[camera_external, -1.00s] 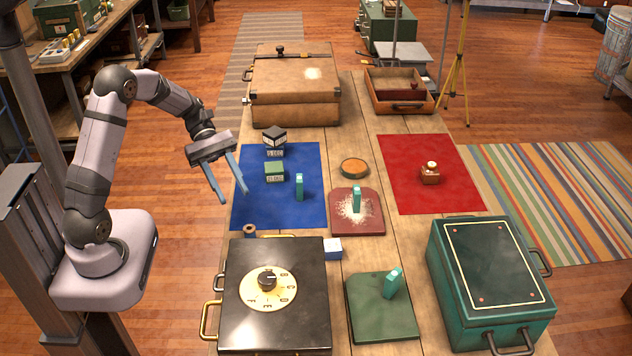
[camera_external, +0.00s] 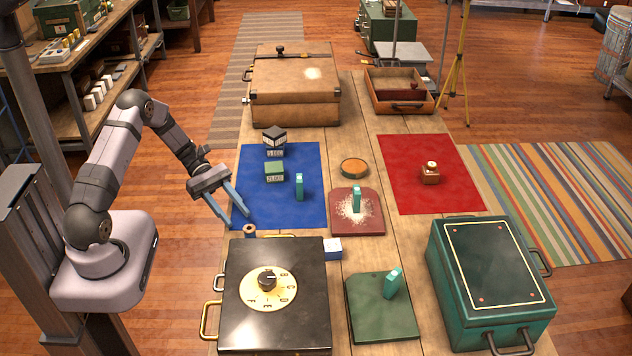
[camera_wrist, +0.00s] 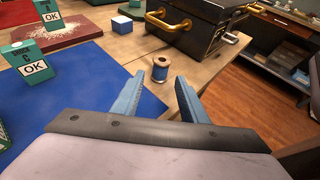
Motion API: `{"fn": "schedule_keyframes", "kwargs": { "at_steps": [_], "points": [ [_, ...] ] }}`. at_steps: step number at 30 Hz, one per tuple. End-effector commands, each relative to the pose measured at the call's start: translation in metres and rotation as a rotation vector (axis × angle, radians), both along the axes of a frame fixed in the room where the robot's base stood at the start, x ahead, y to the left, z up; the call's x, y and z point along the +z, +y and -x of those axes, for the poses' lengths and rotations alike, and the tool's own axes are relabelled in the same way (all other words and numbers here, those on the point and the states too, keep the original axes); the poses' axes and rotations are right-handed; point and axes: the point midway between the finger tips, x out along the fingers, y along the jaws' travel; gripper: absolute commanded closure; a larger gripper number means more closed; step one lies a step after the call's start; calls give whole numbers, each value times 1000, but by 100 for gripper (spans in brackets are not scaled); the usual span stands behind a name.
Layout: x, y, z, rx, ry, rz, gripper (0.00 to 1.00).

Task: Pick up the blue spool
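The blue spool (camera_external: 249,230) is small, with a brown top and a dark blue body. It stands upright on the wooden table, by the near-left corner of the blue mat and just behind the black dial box. In the wrist view the spool (camera_wrist: 160,69) stands ahead of the fingertips, in line with the gap between them. My gripper (camera_external: 238,217) is open, with its blue fingers slanting down over the blue mat's left edge, close to the spool. In the wrist view my gripper (camera_wrist: 160,78) is empty, its fingers spread apart.
The black dial box (camera_external: 235,313) with brass handles stands close beside the spool. A blue-and-white block (camera_external: 333,253) sits at its right corner. The blue mat (camera_external: 309,212) holds a teal box (camera_external: 299,187) and a green block (camera_external: 274,172).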

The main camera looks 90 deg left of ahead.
Motion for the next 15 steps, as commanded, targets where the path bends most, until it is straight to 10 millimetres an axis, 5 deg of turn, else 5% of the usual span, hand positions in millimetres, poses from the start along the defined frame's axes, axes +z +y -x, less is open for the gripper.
{"fn": "schedule_keyframes", "kwargs": {
  "at_steps": [15],
  "points": [
    [-9, -21, -16, -3, 3, 4, 61]
  ]
}}
